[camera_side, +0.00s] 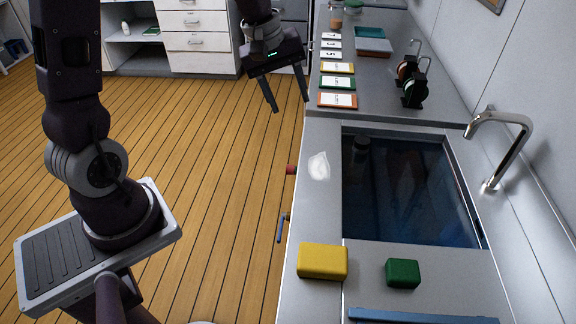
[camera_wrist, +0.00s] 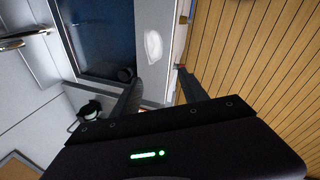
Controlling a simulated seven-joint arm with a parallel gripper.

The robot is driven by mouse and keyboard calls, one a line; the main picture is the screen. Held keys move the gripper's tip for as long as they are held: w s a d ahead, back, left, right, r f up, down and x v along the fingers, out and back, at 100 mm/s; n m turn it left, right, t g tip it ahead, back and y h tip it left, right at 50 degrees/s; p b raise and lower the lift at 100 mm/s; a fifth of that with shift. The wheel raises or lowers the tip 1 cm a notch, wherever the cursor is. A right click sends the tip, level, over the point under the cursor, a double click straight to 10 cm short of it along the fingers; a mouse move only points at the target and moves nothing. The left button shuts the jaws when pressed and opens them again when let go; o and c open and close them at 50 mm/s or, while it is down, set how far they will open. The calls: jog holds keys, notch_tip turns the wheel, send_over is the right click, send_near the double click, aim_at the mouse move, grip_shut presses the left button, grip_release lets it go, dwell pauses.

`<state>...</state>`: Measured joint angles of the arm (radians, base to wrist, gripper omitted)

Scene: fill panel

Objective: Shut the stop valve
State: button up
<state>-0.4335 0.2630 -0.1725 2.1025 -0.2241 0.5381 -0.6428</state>
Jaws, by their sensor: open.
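My gripper (camera_side: 289,104) is open and empty, with its two fingers pointing down beside the counter's left edge, towards the back. In the side view a blue lever handle (camera_side: 282,229) hangs at the counter's front side, below the edge. A red knob-like part (camera_side: 291,170) sticks out from the same side, farther back. I cannot tell from the picture which of these is the stop valve. My gripper is apart from both. The wrist view shows the fingers (camera_wrist: 158,80) over the counter edge, with the sink beyond.
The sink (camera_side: 400,190) holds dark water, with a bent tap (camera_side: 505,130) at its right. A white crumpled item (camera_side: 319,166), a yellow block (camera_side: 322,261) and a green block (camera_side: 403,273) lie on the counter. The wooden floor (camera_side: 220,150) is clear.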

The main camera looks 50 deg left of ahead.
jog(key=w+a+f+n, duration=0.4)
jog(key=f, duration=0.3)
jog(key=n+h, duration=0.2)
jog(key=n, duration=0.4)
send_over(290, 170)
jog(key=s+a, duration=0.1)
notch_tip(290, 170, down, 12)
jog(key=f+n, duration=0.1)
jog(key=f, duration=0.3)
jog(key=f+n, duration=0.2)
jog(key=f, duration=0.3)
jog(key=w+f+n, duration=0.1)
jog(key=f, duration=0.4)
jog(key=shift+a+f, duration=0.2)
jog(key=shift+a, duration=0.15)
grip_shut()
